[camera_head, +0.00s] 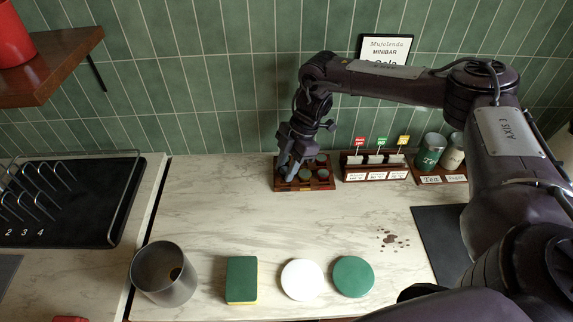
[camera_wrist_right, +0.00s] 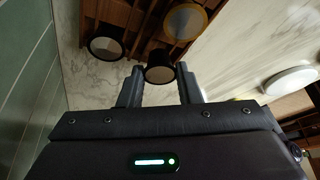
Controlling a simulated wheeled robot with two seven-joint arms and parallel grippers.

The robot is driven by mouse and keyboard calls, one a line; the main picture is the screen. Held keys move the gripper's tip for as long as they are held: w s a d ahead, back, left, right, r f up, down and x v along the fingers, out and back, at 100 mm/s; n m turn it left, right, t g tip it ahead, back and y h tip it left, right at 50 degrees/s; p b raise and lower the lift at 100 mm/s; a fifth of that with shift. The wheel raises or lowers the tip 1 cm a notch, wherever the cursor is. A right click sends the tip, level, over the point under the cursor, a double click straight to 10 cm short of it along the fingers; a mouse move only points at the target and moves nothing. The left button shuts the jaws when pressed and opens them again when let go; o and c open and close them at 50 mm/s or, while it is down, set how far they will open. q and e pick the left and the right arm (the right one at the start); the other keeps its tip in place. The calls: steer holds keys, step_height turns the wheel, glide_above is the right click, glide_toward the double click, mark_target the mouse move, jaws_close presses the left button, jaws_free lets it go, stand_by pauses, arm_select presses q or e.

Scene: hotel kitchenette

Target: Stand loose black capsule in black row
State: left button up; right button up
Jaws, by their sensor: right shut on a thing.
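A small brown wooden capsule rack (camera_head: 303,187) stands at the back of the counter against the tiles, with several dark round capsules in it. My right gripper (camera_head: 284,172) is over the rack's left part, pointing down. In the right wrist view it is shut on a black capsule (camera_wrist_right: 160,67) with a brownish end face, held between the fingertips. Near the held capsule are another black-rimmed capsule (camera_wrist_right: 105,47) with a pale face and a gold-rimmed one (camera_wrist_right: 186,20) by the wooden slots. Whether the held capsule touches the rack cannot be told. My left gripper is not in view.
A sachet holder (camera_head: 376,176) with coloured tags and tea and sugar canisters (camera_head: 430,150) stand right of the rack. A grey cup (camera_head: 163,280), a sponge (camera_head: 241,279), a white disc (camera_head: 302,279) and a green disc (camera_head: 353,277) line the front. Mid-counter is mostly clear, with brown spots (camera_head: 393,239).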

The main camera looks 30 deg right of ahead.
steer(key=shift+f, duration=0.45)
steer(key=o, duration=0.9)
steer(key=shift+o, duration=0.2)
steer(key=shift+r, duration=0.15)
steer(key=shift+w+r, duration=0.1)
steer(key=shift+r, duration=0.2)
steer(key=v, duration=1.2)
steer(key=shift+r+b, duration=0.25)
steer(key=shift+b, duration=0.2)
steer(key=shift+a, duration=0.1)
